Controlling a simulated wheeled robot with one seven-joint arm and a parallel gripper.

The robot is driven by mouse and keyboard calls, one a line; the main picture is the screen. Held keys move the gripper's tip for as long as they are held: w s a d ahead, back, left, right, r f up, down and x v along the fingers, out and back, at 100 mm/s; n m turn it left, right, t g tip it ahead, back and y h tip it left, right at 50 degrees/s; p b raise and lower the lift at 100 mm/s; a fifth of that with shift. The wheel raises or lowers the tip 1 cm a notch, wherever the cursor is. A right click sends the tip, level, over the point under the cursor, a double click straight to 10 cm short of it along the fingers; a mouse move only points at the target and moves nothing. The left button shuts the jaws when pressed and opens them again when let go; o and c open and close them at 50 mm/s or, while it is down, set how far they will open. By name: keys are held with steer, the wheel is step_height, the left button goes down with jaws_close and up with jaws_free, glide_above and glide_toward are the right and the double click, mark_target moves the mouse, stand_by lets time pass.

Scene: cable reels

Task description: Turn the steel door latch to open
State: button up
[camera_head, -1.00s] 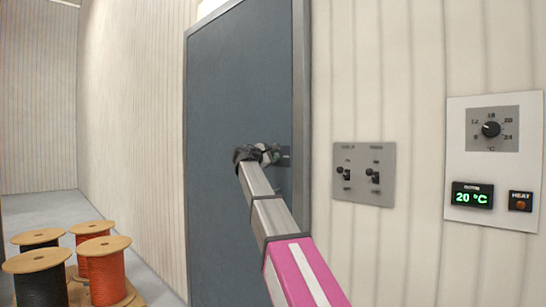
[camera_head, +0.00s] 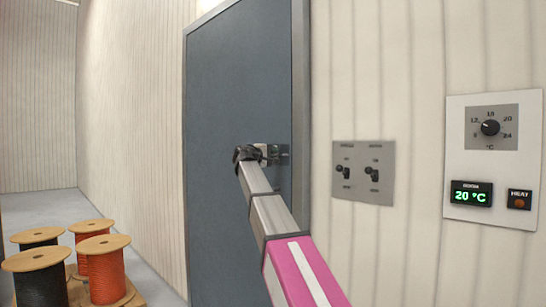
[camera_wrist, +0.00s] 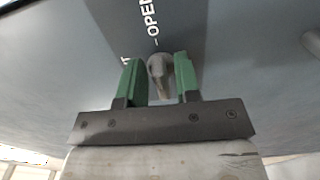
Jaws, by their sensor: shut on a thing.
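The blue-grey door (camera_head: 235,85) stands shut in its grey frame. The steel latch (camera_wrist: 160,68) shows in the wrist view between the green fingers of my gripper (camera_wrist: 158,76), which is shut on it. White lettering reading "OPEN" is on the door just beyond the latch. In the head view my gripper (camera_head: 258,154) is at the door's right side, beside a small steel plate (camera_head: 281,155). My gripper hides most of the latch there, so its exact angle is hard to tell.
A grey two-switch panel (camera_head: 364,172) and a thermostat panel (camera_head: 494,160) are on the wall right of the door. Several cable reels (camera_head: 103,268) stand on a wooden pallet at the lower left. The floor behind them is clear.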

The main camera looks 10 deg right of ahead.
stand_by(0.3)
steer(key=o, duration=0.6)
steer(key=v, duration=1)
steer(key=shift+s+a, duration=0.25)
steer(key=shift+a, duration=0.05)
